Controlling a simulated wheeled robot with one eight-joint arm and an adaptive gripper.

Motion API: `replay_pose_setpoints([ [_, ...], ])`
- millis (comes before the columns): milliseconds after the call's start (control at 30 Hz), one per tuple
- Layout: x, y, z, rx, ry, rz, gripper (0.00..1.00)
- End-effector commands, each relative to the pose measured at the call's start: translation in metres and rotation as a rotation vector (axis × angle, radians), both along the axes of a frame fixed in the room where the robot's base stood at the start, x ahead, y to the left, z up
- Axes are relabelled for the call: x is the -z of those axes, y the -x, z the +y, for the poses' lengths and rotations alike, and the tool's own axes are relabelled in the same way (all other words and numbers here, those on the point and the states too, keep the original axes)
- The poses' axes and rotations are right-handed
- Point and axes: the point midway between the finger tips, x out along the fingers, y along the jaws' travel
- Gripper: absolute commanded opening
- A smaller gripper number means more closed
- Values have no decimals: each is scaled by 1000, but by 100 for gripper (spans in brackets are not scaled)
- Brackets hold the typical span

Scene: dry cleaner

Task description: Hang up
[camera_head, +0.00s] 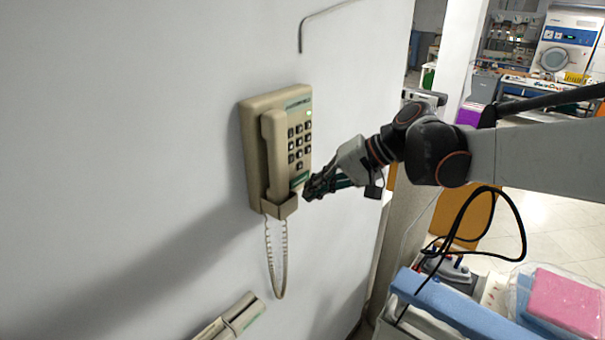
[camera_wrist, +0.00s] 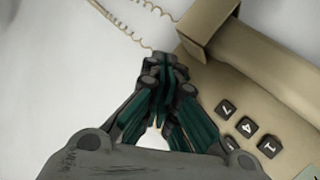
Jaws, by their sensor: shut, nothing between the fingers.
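A beige wall phone (camera_head: 300,170) with black keys is mounted on the white wall in the head view. Its handset (camera_head: 276,155) sits upright along the left side of the phone, its lower end in the cradle (camera_head: 280,206). A coiled cord (camera_head: 283,262) hangs below in a loop. My gripper (camera_head: 308,192) is at the lower right of the phone, close to the cradle. In the wrist view my gripper (camera_wrist: 166,60) is shut and empty, with the phone body (camera_wrist: 235,90) and black keys to its right. Whether the fingertips touch the phone is unclear.
A beige device (camera_head: 232,318) is on the wall below the phone. A bent rod (camera_head: 318,20) is on the wall above. At the lower right are an ironing-like board (camera_head: 440,300) and folded pink cloth (camera_head: 565,300). The wall left of the phone is clear.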

Motion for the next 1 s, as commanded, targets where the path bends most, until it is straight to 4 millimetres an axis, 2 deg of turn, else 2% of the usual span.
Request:
replay_pose_setpoints([
  [1000,0,-5,7,0,0,0,0],
])
